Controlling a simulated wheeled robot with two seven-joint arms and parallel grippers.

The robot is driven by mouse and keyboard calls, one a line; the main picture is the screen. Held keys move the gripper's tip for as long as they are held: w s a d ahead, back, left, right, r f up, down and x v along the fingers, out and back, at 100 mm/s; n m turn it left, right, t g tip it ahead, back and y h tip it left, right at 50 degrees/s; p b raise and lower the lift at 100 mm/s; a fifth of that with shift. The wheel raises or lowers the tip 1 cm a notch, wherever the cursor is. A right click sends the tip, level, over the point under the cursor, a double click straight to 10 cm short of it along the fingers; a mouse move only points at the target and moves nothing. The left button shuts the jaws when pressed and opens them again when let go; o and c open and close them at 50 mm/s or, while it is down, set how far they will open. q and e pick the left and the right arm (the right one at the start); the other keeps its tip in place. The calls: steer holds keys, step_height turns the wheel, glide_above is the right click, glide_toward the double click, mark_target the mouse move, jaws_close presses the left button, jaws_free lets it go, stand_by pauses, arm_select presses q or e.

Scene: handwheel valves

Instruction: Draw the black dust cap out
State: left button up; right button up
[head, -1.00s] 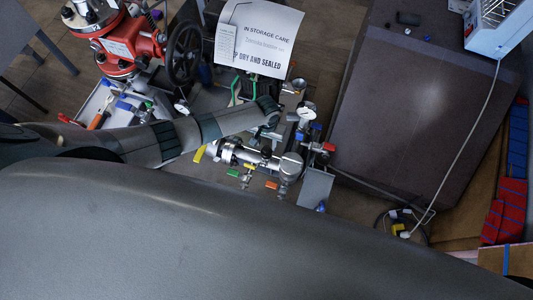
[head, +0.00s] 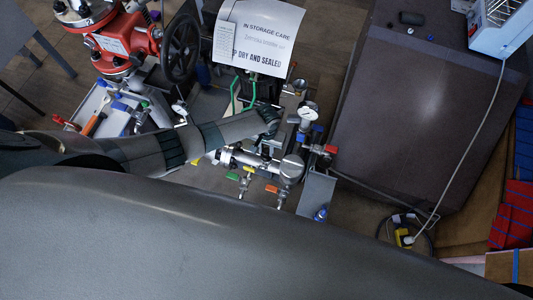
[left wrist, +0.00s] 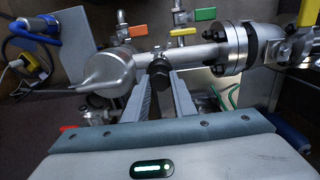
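In the left wrist view a small round black dust cap (left wrist: 159,73) sits on the near side of a silver pipe assembly, just under the horizontal pipe. My left gripper (left wrist: 161,82) has its two grey fingers pointing at it, one on each side of the cap. The fingers stand apart, and I cannot tell whether their tips touch the cap. In the head view my left arm reaches over the pipe assembly (head: 291,168), and its wrist (head: 270,122) hides the cap and most of the gripper. My right gripper is not in view.
Orange (left wrist: 183,31) and green (left wrist: 206,14) handles and a flanged joint (left wrist: 230,46) crowd the pipe. A rounded metal end (left wrist: 108,68) lies left. A red valve with a black handwheel (head: 181,48), a paper sign (head: 262,35) and a dark table (head: 420,110) stand around.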

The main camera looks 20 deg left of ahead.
mark_target(266, 151)
arm_select(q)
jaws_close()
steer(key=shift+r+p, duration=0.3)
steer(key=shift+p, duration=0.05)
step_height(266, 151, up, 9)
steer(key=p, duration=0.9)
stand_by(0.8)
